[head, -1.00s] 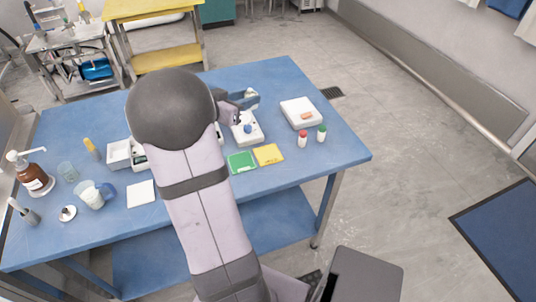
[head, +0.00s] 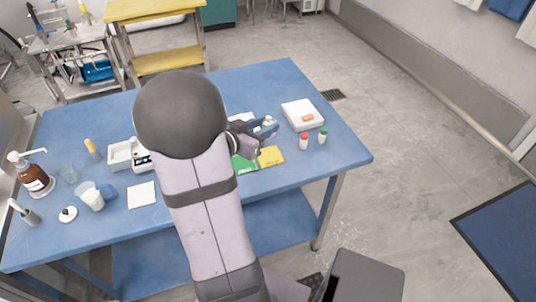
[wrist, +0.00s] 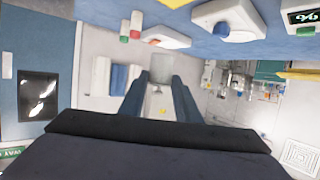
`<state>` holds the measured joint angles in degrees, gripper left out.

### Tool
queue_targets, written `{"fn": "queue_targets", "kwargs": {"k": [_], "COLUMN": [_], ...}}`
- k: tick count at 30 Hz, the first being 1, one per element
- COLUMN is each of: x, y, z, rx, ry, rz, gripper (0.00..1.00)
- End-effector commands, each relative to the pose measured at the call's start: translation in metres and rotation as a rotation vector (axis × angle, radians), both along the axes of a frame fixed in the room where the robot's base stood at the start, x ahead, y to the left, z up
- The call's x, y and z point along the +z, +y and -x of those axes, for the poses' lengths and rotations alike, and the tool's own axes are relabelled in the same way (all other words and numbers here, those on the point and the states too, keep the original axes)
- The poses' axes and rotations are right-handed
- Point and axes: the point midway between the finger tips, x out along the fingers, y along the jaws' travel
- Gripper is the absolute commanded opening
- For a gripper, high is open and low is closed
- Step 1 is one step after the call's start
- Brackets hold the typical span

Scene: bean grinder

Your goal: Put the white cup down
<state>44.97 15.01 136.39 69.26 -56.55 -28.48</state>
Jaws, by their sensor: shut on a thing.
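The white cup (wrist: 160,66) is between the two blue fingers of my gripper (wrist: 160,80) in the wrist view. It looks pale grey there, and the fingers hide part of its sides. In the head view my gripper (head: 264,128) is shut on the cup (head: 269,120), which shows as a small pale shape between the fingers. The gripper and cup appear above the blue table (head: 285,85), near the yellow pad (head: 271,156). I cannot tell the exact height of the cup above the table.
A white device with an orange item (head: 302,114) lies right of the gripper. Red-capped (head: 304,142) and green-capped (head: 322,136) bottles stand in front of it. A green pad (head: 243,163) is partly hidden by my arm. Bare table lies at the back right and right edge.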

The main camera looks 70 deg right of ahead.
Motion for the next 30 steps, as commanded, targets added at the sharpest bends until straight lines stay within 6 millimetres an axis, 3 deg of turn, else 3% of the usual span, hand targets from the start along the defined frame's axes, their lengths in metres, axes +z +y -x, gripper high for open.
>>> {"fn": "queue_targets", "kwargs": {"k": [9,20,30], "x": [-0.046,-0.060,-0.095], "y": [0.000,0.000,0.000], "z": [0.000,0.000,0.000], "rx": [0.001,0.001,0.001], "ry": [0.005,0.002,0.003], "rz": [-0.003,0.000,-0.001], "gripper": [0.03,0.03,0.03]}}
